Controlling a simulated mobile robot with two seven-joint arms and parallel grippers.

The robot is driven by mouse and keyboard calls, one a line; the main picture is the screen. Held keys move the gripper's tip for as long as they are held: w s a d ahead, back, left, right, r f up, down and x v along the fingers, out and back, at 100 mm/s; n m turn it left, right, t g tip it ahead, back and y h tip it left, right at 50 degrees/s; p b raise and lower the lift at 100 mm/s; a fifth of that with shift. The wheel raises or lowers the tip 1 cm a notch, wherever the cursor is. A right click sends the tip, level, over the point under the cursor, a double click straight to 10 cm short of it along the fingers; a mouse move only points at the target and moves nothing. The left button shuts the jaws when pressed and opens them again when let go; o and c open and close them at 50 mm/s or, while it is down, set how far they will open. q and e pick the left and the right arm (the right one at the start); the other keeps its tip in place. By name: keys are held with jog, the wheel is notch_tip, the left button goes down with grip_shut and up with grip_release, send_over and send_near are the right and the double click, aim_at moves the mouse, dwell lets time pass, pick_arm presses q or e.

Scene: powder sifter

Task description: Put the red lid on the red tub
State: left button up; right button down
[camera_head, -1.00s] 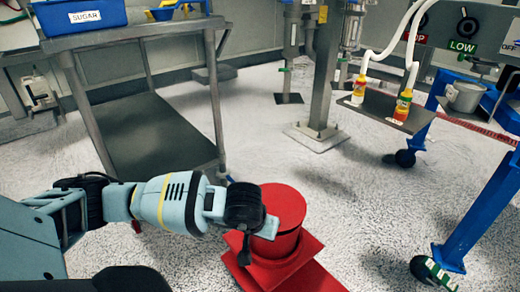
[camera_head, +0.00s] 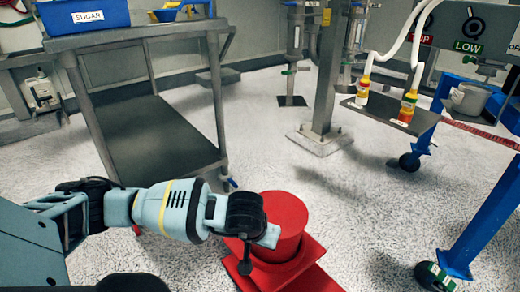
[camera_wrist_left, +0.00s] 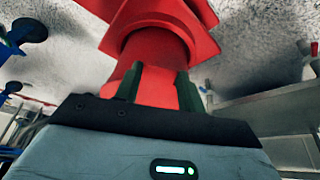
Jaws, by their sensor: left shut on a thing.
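The red lid (camera_head: 288,212) is a round red cap in the head view, right of my left gripper (camera_head: 266,238). My left gripper is shut on its near side; in the wrist view the dark green fingers (camera_wrist_left: 158,85) stand against the red surface. The red tub (camera_head: 262,276) is directly beneath the lid, with a square, plate-like red part showing. In the wrist view the tub's square flange (camera_wrist_left: 205,42) appears beyond the round red part. The lid overlaps the tub in view, and I cannot tell whether it is fully seated. My right gripper is not in view.
A grey metal trolley (camera_head: 160,134) with a blue SUGAR bin (camera_head: 85,14) stands at the left. A metal post (camera_head: 326,80) and a small shelf with bottles (camera_head: 385,113) are behind. Blue legs (camera_head: 490,225) stand at the right. The floor between is clear.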

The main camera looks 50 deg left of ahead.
pick_arm(q)
jog(key=shift+f, duration=0.3)
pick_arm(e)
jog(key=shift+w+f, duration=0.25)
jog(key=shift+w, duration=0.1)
pick_arm(q)
jog(key=o, duration=1.1)
jog(key=shift+c, duration=0.2)
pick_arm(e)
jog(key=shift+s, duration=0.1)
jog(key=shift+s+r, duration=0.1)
pick_arm(q)
jog(key=p+v, duration=0.3)
jog(key=v, duration=0.4)
jog(key=shift+r, duration=0.4)
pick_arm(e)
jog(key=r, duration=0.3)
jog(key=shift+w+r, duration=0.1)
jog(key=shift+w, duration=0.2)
pick_arm(q)
jog(key=shift+s, duration=0.1)
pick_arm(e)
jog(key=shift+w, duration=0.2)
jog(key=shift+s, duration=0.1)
